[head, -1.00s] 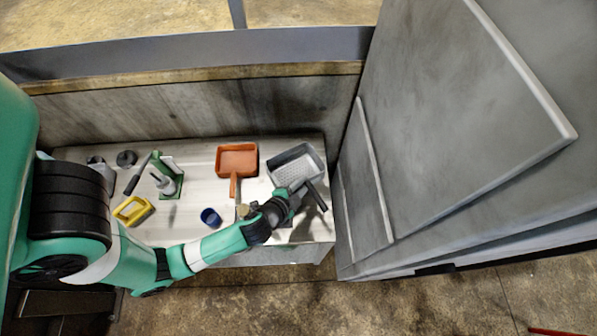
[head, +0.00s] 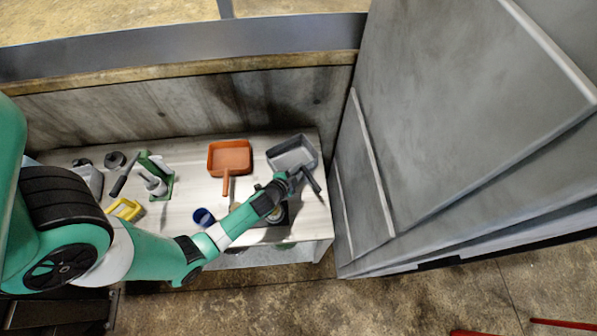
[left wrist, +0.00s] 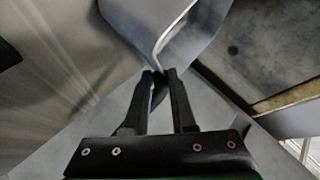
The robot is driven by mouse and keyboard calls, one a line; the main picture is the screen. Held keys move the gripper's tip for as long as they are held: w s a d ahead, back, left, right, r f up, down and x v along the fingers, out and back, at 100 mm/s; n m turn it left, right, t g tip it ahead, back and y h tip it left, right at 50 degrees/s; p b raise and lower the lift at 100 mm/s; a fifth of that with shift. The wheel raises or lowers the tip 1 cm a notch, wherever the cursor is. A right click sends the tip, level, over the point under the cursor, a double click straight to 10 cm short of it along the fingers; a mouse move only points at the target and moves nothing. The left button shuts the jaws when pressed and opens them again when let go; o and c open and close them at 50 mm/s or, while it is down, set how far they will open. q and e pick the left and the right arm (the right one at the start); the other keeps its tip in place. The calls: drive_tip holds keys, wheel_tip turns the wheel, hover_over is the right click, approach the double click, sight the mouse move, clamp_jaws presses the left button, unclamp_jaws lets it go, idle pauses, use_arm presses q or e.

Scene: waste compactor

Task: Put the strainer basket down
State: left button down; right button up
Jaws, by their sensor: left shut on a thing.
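The strainer basket (head: 292,153) is a grey rectangular pan with a dark handle (head: 311,180), at the right end of the workbench in the head view. My left gripper (head: 289,177) is at its near side and is shut on it. In the left wrist view my left gripper's fingers (left wrist: 161,78) are close together on a dark piece below a pale grey edge. I cannot tell whether the basket touches the bench top. My right gripper is not in view.
The pale workbench (head: 190,205) also holds an orange pan (head: 229,155), a blue cup (head: 204,217), a yellow-framed item (head: 125,209) and a green stand (head: 158,180). A large grey metal wall (head: 430,120) rises close to the right of the basket. A low wall runs behind the bench.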

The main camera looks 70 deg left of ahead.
use_arm(q)
drive_tip(key=shift+w+r, duration=0.1)
drive_tip(key=c, duration=0.7)
unclamp_jaws()
drive_tip(key=shift+c, duration=0.2)
drive_tip(key=shift+s+d+r, duration=0.1)
drive_tip(key=shift+s, duration=0.1)
drive_tip(key=p+v, duration=0.2)
drive_tip(key=v, duration=0.9)
drive_tip(key=shift+s+d+r, duration=0.15)
drive_tip(key=shift+r, duration=0.05)
